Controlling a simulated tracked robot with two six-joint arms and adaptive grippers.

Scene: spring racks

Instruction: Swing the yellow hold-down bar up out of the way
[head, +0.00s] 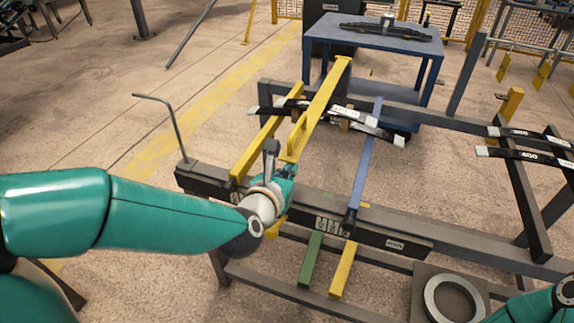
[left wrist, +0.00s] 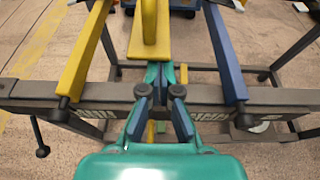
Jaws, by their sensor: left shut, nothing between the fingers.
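The yellow hold-down bar (head: 325,97) runs from the rack's back rail towards me, over the black leaf springs (head: 352,116) with white labels. An upright yellow fin stands near its close end. In the left wrist view the bar's close end (left wrist: 149,52) is a flat yellow plate with the fin above it. My left gripper (head: 287,172) is at this close end, above the front rail. In the left wrist view its fingers (left wrist: 160,72) are shut and empty, with the tips close by the plate; I cannot tell whether they touch it. My right gripper is out of view.
The dark rack's front rail (head: 385,238) runs below my left gripper. A second yellow bar (head: 257,148) lies to the left, a blue bar (head: 366,160) to the right. More springs (head: 525,155) rest at the right. A blue table (head: 375,38) stands behind.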

